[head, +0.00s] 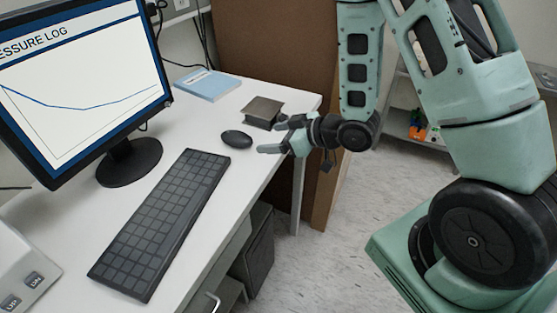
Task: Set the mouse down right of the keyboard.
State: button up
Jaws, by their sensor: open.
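The black mouse (237,139) lies on the white desk (206,120), beyond the far end of the keyboard and a little to its right. The dark keyboard (163,218) lies lengthwise along the desk's near side, in front of the monitor. My gripper (264,137) reaches in from the right, just right of the mouse. Its fingers are open and point left at the mouse, with nothing visible between them. I cannot tell whether a fingertip touches the mouse.
A dark square block (263,111) sits just behind my gripper. A blue booklet (207,84) lies at the back of the desk. A monitor (84,82) stands left. A grey device (22,268) is at front left. The desk's right edge runs close beside the keyboard.

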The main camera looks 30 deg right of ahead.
jog(key=a+g+h, duration=0.1)
jog(key=s+a+r, duration=0.1)
jog(key=a, duration=0.1)
jog(key=a+r+g+h, duration=0.1)
jog(key=a, duration=0.1)
jog(key=shift+s+a+r+g+h, duration=0.15)
jog(key=shift+r+g+h, duration=0.05)
jog(key=shift+g+h, duration=0.1)
jog(key=s+a+r+g+h, duration=0.1)
jog(key=s+a+r+g, duration=0.1)
jog(key=s, duration=0.6)
jog(key=s+a+r+g+h, duration=0.1)
jog(key=s+a+r+g, duration=0.1)
jog(key=s, duration=0.5)
jog(key=s+a+r+g+h, duration=0.2)
jog(key=s+r+g, duration=0.1)
jog(key=s, duration=0.5)
jog(key=shift+s+a+r+g, duration=0.35)
jog(key=shift+r+g, duration=0.05)
jog(key=shift+r, duration=0.4)
